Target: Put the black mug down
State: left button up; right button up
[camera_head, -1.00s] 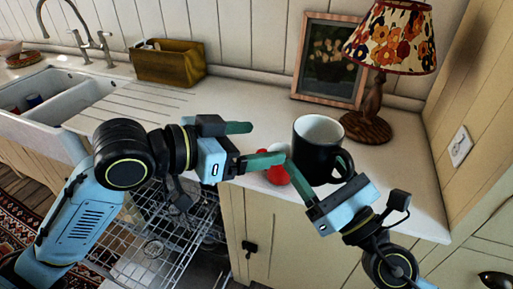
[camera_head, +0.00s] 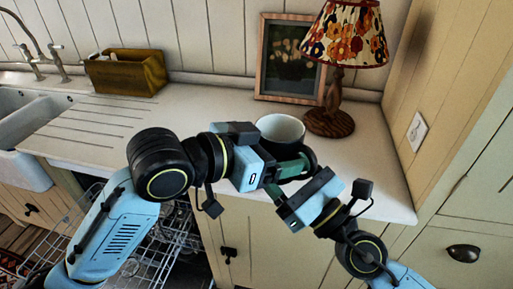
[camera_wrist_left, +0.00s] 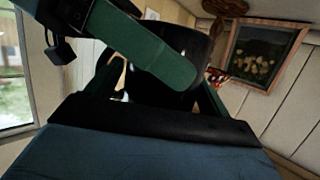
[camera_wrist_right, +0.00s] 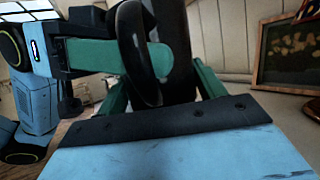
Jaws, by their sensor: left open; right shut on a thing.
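The black mug (camera_head: 281,128), white inside, stands upright near the front of the counter, left of and in front of the lamp. Its lower part is hidden behind my grippers, so I cannot tell whether its base touches the counter. My right gripper (camera_head: 291,186) is shut on the mug at its handle side; the handle (camera_wrist_right: 133,45) and dark body fill the middle of the right wrist view. My left gripper (camera_head: 284,172) is open in front of the mug, close to the right one. In the left wrist view the mug (camera_wrist_left: 165,92) is partly covered by a green finger.
A lamp (camera_head: 343,35) with a floral shade and a framed picture (camera_head: 290,55) stand behind the mug. A brown box (camera_head: 125,72) is by the sink (camera_head: 22,150). The counter (camera_head: 190,115) left of the mug is clear. An open dishwasher rack (camera_head: 165,250) lies below.

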pick_arm(q)
jog(key=shift+w+d+f, duration=0.15)
jog(key=shift+w+d, duration=0.1)
jog(key=shift+d, duration=0.2)
pick_arm(e)
jog(key=shift+r, duration=0.1)
pick_arm(q)
jog(key=shift+f, duration=0.1)
pick_arm(e)
jog(key=shift+a, duration=0.1)
pick_arm(q)
jog(key=shift+d, duration=0.1)
jog(key=c, duration=0.9)
pick_arm(e)
jog(key=shift+s+a, duration=0.1)
jog(key=shift+s, duration=0.05)
pick_arm(q)
jog(key=shift+c, duration=0.8)
pick_arm(e)
jog(key=o, duration=1.1)
jog(key=shift+o, duration=0.7)
